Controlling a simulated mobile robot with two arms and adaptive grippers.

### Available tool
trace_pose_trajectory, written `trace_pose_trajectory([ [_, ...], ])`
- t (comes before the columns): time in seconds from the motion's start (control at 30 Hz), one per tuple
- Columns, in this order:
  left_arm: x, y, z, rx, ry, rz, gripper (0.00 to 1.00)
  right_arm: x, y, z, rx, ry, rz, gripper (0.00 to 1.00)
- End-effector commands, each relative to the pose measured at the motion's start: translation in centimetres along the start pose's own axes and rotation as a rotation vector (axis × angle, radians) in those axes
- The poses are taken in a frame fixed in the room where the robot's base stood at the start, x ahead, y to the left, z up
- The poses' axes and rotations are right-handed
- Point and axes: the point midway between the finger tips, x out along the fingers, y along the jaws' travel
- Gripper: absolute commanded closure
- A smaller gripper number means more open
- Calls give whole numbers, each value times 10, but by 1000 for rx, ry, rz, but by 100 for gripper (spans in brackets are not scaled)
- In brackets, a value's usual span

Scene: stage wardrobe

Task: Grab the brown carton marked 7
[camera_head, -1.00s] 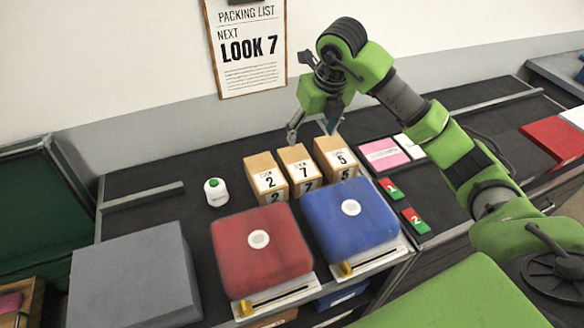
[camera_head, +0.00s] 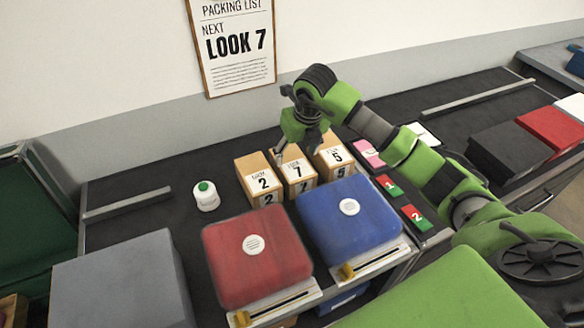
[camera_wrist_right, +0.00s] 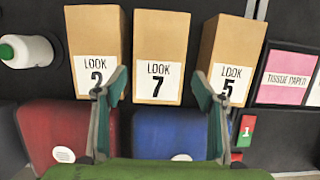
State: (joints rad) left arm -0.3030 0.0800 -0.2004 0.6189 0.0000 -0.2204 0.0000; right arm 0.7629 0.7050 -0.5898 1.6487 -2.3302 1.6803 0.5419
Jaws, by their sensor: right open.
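The brown carton marked 7 (camera_head: 300,187) stands upright between the carton marked 2 (camera_head: 262,183) and the carton marked 5 (camera_head: 336,158). In the right wrist view the carton marked 7 (camera_wrist_right: 160,50) is in the middle, its label facing me. My right gripper (camera_head: 299,153) is open and empty, above the carton tops in the head view. In the right wrist view its fingers (camera_wrist_right: 157,88) straddle the picture of carton 7, one overlapping carton 2 (camera_wrist_right: 95,45), the other carton 5 (camera_wrist_right: 232,50). Contact cannot be told. My left gripper is not in view.
A red case (camera_head: 257,270) and a blue case (camera_head: 350,215) stand in front of the cartons. A white bottle with a green cap (camera_head: 206,197) is to the left. Red-green cards (camera_head: 388,186) lie to the right. A grey box (camera_head: 120,285) is at front left.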

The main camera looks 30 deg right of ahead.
Motion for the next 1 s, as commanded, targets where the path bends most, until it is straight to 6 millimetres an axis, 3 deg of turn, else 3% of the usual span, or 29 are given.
trace_pose_trajectory([
  [0.17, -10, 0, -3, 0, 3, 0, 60, 13, 1, 2, 1, 5, 0, 37],
  [0.43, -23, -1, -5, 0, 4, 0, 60, 50, 2, 5, 0, 1, 1, 37],
  [0.7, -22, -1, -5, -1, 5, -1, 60, 55, 1, 5, -1, -1, 0, 37],
  [0.83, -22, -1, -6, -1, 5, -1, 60, 54, 1, 5, -1, -1, 0, 68],
  [1.0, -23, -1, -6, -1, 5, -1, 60, 54, 1, 6, 0, -3, 0, 71],
])
